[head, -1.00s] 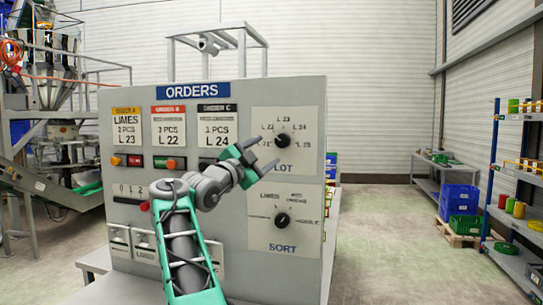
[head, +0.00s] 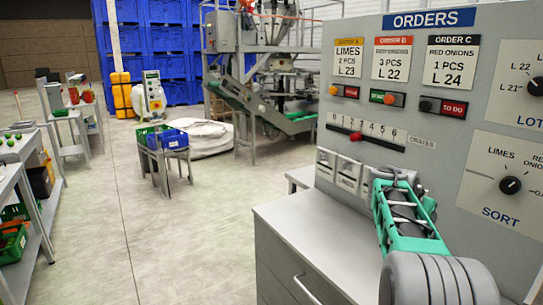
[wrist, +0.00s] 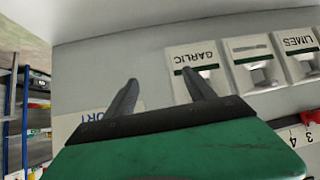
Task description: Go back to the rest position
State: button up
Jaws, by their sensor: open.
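My gripper (wrist: 163,95) shows in the wrist view, open and empty, its two dark fingers apart in front of the grey orders panel (wrist: 100,60). Label holders marked garlic (wrist: 198,58) and limes (wrist: 298,40) are beyond the fingers, upside down in this view. In the head view my green and grey arm is folded at the lower right before the orders panel (head: 345,100); the gripper itself is not visible there. The sort knob (head: 510,185) and lot knob (head: 536,86) are on the panel's right side. Nothing is held.
A grey cabinet (head: 290,225) stands below the panel. A small stand with green and blue crates (head: 165,139) is mid-floor. A workbench (head: 22,165) is at the left, and a conveyor machine (head: 265,110) behind. The floor between is clear.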

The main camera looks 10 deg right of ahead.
jog(key=s+a+f+n+g+y, duration=0.1)
jog(key=s+a+f+y, duration=0.1)
jog(key=s+a+f, duration=0.1)
jog(key=s+a+f+n+y, duration=0.1)
jog(key=s+a+f+n, duration=0.1)
jog(key=a+f, duration=0.4)
jog(key=s+a+f+n+g+y, duration=0.1)
jog(key=s+a+f+n+y, duration=0.1)
jog(key=s+a+f, duration=0.2)
jog(key=shift+s+a+f+g+y, duration=0.15)
jog(key=shift+a+f, duration=0.1)
jog(key=shift+a, duration=0.5)
jog(key=shift+s+a+f+g+y, duration=0.1)
jog(key=shift+a+f+g+y, duration=0.1)
jog(key=shift+a, duration=0.55)
jog(key=s+a+f+n+g+y+p, duration=0.1)
jog(key=s+a+f+n, duration=0.15)
jog(key=s+a, duration=0.7)
jog(key=s+a+f+n+y+p, duration=0.1)
jog(key=s+a+n+y, duration=0.15)
jog(key=s+a, duration=0.65)
jog(key=w+a+r+n+t, duration=0.1)
jog(key=w+a+r+n, duration=0.1)
jog(key=a+r, duration=0.3)
jog(key=shift+w+r+t+p, duration=0.2)
jog(key=shift+r+t+p, duration=0.15)
jog(key=shift+r+p, duration=0.05)
